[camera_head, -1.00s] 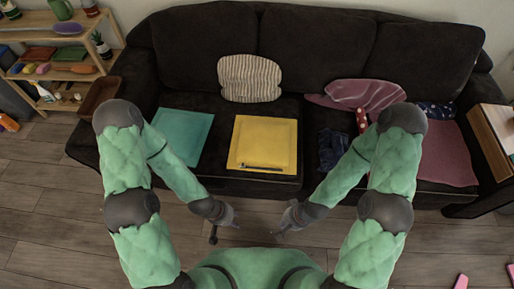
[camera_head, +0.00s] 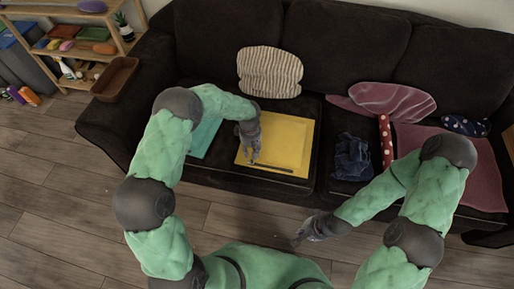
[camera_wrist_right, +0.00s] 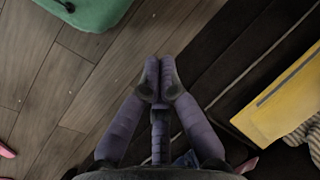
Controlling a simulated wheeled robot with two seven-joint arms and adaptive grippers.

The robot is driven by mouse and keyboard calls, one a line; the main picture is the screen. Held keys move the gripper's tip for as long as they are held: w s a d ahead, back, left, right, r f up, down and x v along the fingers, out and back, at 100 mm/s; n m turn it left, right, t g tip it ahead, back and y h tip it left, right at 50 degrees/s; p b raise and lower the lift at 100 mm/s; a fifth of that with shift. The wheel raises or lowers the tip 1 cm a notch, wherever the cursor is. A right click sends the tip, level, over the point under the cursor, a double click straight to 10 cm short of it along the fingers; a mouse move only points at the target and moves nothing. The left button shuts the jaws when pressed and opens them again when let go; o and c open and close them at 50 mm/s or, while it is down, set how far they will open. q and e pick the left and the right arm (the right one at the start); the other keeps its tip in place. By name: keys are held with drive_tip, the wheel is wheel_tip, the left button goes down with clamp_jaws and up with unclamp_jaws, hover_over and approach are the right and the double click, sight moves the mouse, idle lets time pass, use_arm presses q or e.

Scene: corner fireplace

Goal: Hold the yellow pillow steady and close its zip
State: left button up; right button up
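The yellow pillow (camera_head: 288,138) lies flat on the sofa seat. Its zip shows as a dark strip (camera_head: 280,169) along the front edge. In the right wrist view the pillow (camera_wrist_right: 275,115) is at the right edge, with the zip strip (camera_wrist_right: 290,78) across it. My left gripper (camera_head: 254,160) is over the pillow's left part, near the zip's left end; contact and finger opening are unclear. My right gripper (camera_head: 297,242) is in front of the sofa, away from the pillow. In its wrist view the fingertips (camera_wrist_right: 159,78) are together with nothing between them.
A teal square pillow (camera_head: 204,136) lies left of the yellow one, partly behind my left arm. A striped cushion (camera_head: 270,72) stands behind. Dark blue cloth (camera_head: 352,158) and a red dotted item (camera_head: 386,140) lie to the right. The floor (camera_head: 60,200) before the sofa is clear.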

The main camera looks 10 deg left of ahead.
drive_tip(key=o, duration=0.9)
drive_tip(key=shift+o, duration=0.2)
drive_tip(key=n+t+y, duration=0.4)
drive_tip(key=n+t, duration=0.4)
drive_tip(key=n, duration=2.1)
approach(299, 172)
drive_tip(key=x, duration=0.8)
drive_tip(key=shift+w+a+f, duration=0.15)
drive_tip(key=shift+w+f, duration=0.05)
